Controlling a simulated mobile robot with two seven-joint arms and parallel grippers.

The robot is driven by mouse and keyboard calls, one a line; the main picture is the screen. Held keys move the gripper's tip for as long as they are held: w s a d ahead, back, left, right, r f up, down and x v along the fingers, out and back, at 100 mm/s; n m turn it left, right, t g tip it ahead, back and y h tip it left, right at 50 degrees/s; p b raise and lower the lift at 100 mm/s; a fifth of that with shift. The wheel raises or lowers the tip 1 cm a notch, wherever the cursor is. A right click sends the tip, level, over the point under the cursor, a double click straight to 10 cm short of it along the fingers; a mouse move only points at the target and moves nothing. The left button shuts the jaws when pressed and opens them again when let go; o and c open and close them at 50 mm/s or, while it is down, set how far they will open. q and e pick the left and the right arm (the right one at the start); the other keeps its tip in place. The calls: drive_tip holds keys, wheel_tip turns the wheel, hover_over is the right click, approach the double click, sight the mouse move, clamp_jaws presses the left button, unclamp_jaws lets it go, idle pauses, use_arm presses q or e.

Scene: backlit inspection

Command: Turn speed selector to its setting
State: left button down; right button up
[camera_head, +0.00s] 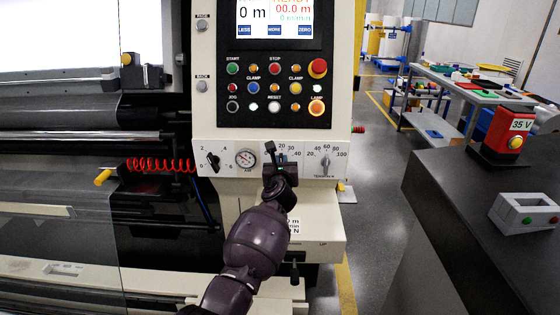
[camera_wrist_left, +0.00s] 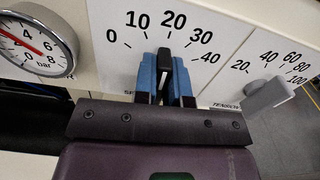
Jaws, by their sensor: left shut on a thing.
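The speed selector is a black knob with a pale pointer line (camera_wrist_left: 165,70), on a white dial plate marked 0 to 40. In the left wrist view its pointer line stands nearly upright, toward the 20 or slightly to its left. My left gripper (camera_wrist_left: 167,78) is shut on the knob, with a blue fingertip on each side. In the head view my left gripper (camera_head: 281,160) reaches up to the control panel and covers the knob and part of its dial. The lettering below the dial is mostly hidden. My right gripper is not in view.
A pressure gauge (camera_wrist_left: 35,45) is left of the dial; a grey tension knob (camera_wrist_left: 268,95) is right of it. A black selector (camera_head: 213,161) sits farther left. Push buttons and a red mushroom button (camera_head: 317,67) are above. A dark counter (camera_head: 440,190) stands at right.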

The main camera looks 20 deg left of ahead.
use_arm(q)
drive_tip(key=shift+f+m, duration=0.15)
drive_tip(key=shift+m, duration=0.25)
drive_tip(key=c, duration=1.2)
unclamp_jaws()
drive_tip(key=shift+s+d, duration=0.1)
drive_tip(key=shift+s, duration=0.05)
drive_tip(key=p+v, duration=0.3)
drive_tip(key=v, duration=0.7)
drive_tip(key=shift+s, duration=0.25)
